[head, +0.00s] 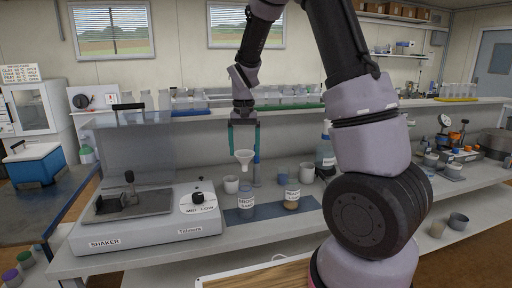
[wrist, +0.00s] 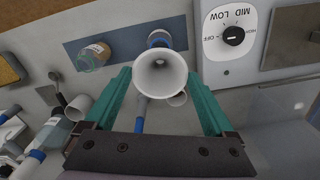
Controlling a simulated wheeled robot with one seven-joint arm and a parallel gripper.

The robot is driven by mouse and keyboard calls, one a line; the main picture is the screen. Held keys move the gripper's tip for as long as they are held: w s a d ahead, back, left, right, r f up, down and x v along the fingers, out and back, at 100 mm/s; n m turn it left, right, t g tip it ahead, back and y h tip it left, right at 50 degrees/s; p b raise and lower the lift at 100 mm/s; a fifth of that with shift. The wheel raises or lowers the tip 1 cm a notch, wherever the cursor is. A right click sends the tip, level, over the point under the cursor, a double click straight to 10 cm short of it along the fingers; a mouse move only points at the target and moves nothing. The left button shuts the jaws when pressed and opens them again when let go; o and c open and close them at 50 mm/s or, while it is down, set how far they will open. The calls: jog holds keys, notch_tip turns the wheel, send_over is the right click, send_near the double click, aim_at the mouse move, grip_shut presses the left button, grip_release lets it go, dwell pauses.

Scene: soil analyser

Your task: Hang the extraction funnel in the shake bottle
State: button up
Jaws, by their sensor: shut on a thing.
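The white extraction funnel (head: 244,158) is between the fingers of my gripper (head: 244,150), wide mouth up and spout down. My gripper is shut on it and holds it in the air above the bench. In the wrist view the funnel's round mouth (wrist: 160,72) sits between the teal fingers. A labelled bottle (head: 246,205), which looks like the shake bottle, stands upright on the blue-grey mat, below the funnel and apart from it. In the wrist view this bottle (wrist: 158,38) is partly hidden behind the funnel.
A second labelled bottle (head: 292,197) with brown contents stands to the right on the mat (head: 270,211). White cups (head: 231,184) stand behind. The shaker (head: 148,225) with its clear shield is at left. A wash bottle (head: 326,155) stands at the back right.

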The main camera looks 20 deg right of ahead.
aim_at(245, 170)
jog(key=shift+f, duration=1.9)
jog(key=shift+f, duration=0.85)
jog(key=shift+f, duration=0.15)
jog(key=shift+f, duration=0.9)
jog(key=o, duration=0.5)
jog(key=shift+o, duration=0.2)
jog(key=shift+r, duration=0.1)
